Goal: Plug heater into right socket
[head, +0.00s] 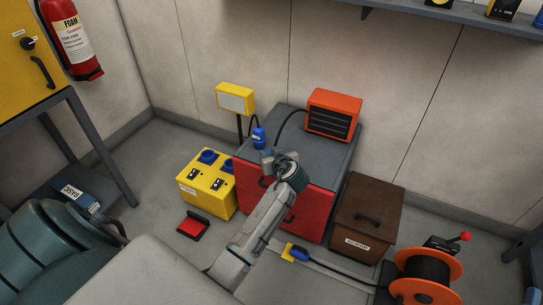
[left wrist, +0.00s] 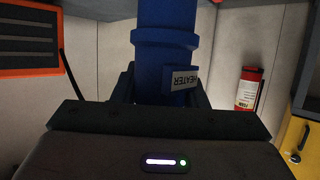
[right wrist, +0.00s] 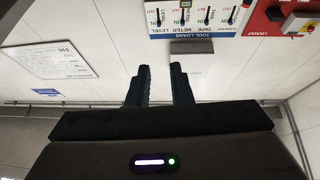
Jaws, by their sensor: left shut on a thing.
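The orange heater (head: 333,115) stands on the grey top of a red cabinet, with a black cable running from it to the blue plug (head: 258,137). My left gripper (head: 264,155) is shut on this plug and holds it upright in front of the cabinet top. In the left wrist view the blue plug (left wrist: 165,45) sits between the fingers, its HEATER tag (left wrist: 181,79) showing. The yellow socket box (head: 193,190) stands on the floor, left of and below the gripper. Its top has a left blue socket (head: 208,157) and a right blue socket (head: 228,167). My right gripper (right wrist: 161,88) is open and empty.
A yellow lamp (head: 235,98) on a stand rises behind the socket box. The red cabinet (head: 310,207) and a brown box (head: 367,215) stand to the right.

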